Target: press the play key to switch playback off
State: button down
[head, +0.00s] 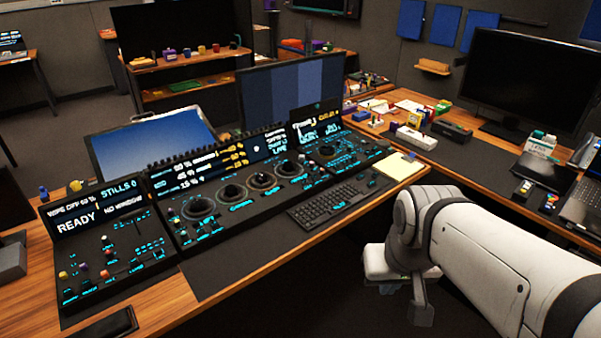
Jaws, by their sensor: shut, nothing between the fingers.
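The wide dark trackball panel (270,182) stands on the desk, with several black trackballs set in lit rings and rows of cyan-lit keys. Its screens carry white and yellow text, mostly too small to read. The play key cannot be told apart from the other keys at this size, and its on or off state is not readable. My gripper (420,312) hangs below my white wrist at the lower right, in front of the desk's front edge. It is shut and empty, well apart from the panel.
A smaller console (110,248) reading READY and STILLS stands at left. A keyboard (327,207) and clipboard (400,166) lie in front of and right of the panel. Monitors (292,92) rise behind. Boxes and a dark monitor (527,80) fill the right desk. Space above the panel is clear.

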aim_at(334, 209)
jog(key=i, duration=1)
jog(key=u, duration=0.05)
